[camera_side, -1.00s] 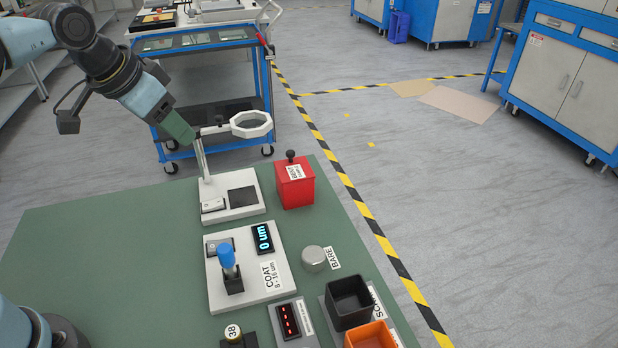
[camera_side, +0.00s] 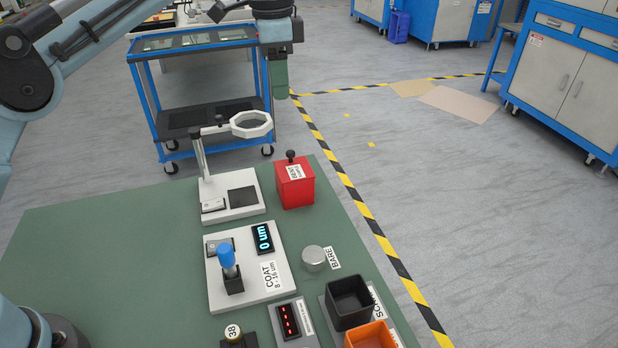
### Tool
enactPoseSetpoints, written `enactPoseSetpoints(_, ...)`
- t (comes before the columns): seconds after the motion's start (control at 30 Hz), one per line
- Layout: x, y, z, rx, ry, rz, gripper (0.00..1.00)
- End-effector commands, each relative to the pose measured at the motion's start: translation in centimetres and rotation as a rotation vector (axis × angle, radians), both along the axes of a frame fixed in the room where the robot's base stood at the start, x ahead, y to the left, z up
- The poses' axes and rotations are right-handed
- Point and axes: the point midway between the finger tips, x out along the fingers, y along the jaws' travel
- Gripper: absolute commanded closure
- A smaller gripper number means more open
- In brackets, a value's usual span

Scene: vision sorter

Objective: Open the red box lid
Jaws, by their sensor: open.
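The red box (camera_side: 296,190) stands on the green table at its right far edge. Its lid (camera_side: 292,162) is on, with a black knob (camera_side: 291,154) on top and a white label. My gripper (camera_side: 282,94) points down, above and beyond the red box, well clear of the knob. It is open and nothing shows between its fingers, though the fingers overlap from this side.
A white ring lamp on a stand (camera_side: 250,125) rises just left of the red box. Nearer are a coating gauge (camera_side: 225,298) with a blue-topped probe, a metal puck (camera_side: 314,258), a black bin (camera_side: 349,303) and an orange bin (camera_side: 372,338).

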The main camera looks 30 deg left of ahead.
Motion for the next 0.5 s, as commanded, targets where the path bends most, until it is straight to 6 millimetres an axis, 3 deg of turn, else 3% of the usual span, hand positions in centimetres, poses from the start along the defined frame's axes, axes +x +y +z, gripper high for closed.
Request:
enactPoseSetpoints(0.2, 0.5, -1.2, -1.5, 0.013, 0.049, -0.086, 0.54)
enactPoseSetpoints(0.5, 0.6, -1.3, -2.6, 0.015, 0.057, -0.099, 0.54)
